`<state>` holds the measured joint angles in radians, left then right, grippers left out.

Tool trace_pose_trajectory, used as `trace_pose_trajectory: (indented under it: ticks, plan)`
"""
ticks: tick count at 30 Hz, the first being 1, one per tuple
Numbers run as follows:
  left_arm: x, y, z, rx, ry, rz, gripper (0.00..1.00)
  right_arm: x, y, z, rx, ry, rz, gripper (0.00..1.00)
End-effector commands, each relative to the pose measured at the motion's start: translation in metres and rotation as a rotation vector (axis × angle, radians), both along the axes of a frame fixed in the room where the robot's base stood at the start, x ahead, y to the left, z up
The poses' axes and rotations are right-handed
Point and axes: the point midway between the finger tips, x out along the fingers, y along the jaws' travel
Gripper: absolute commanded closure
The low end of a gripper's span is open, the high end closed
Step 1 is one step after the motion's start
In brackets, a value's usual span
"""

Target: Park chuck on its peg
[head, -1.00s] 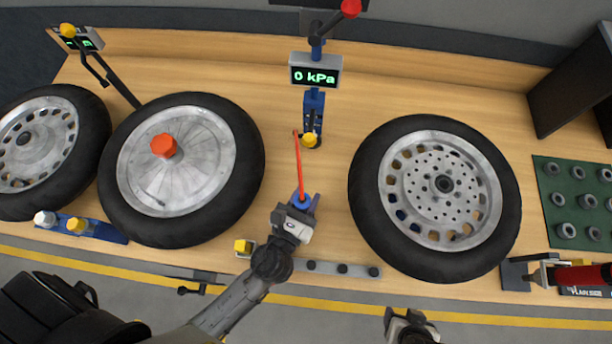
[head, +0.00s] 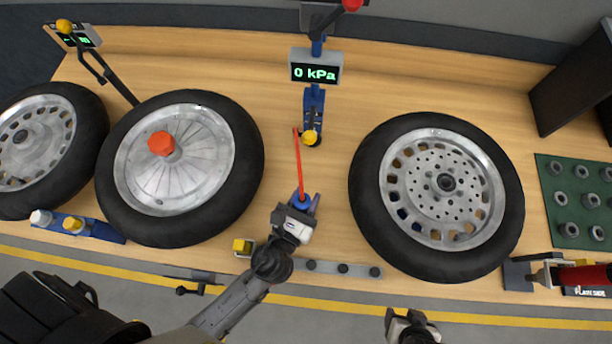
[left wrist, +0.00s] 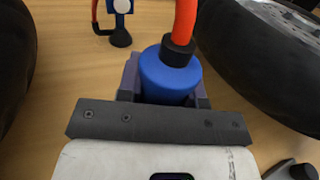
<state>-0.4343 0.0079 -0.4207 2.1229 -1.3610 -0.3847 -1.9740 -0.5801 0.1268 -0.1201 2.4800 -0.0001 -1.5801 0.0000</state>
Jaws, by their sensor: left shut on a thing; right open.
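The chuck is a blue cylinder (left wrist: 171,76) with a black collar and a red hose (left wrist: 185,20) at its top. My left gripper (head: 304,203) is shut around it, over the bench between two wheels. In the left wrist view the chuck sits between the jaws, its lower end hidden. In the head view the hose (head: 299,165) runs up toward a blue stand (head: 313,105) with a yellow knob. A grey rail (head: 327,266) with dark round pegs lies at the bench's front edge; I cannot tell which peg is the chuck's. My right gripper (head: 410,325) is open at the bottom edge.
A gauge (head: 315,67) reads 0 kPa. A yellow block (head: 243,246) sits by the rail. Bare bench (head: 335,180) lies between the wheels.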

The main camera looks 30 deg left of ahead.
Motion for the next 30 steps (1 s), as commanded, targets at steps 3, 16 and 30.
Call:
trace_pose_trajectory:
  ticks: [3, 16, 30]
  plan:
    - [0.0001, 0.0000, -0.0022, 0.000, -0.001, 0.000, 0.97, -0.0001, 0.0001, -0.0021, 0.000, 0.000, 0.000, 0.37]
    - [0.0000, 0.0000, -0.0050, 0.001, 0.000, 0.000, 0.50, -0.0001, 0.0027, -0.0043, 0.009, 0.000, -0.006, 0.37]
    - [-0.0001, 0.0000, -0.0032, 0.001, 0.000, 0.000, 0.37, -0.0001, 0.0029, -0.0021, 0.009, 0.000, -0.006, 0.37]
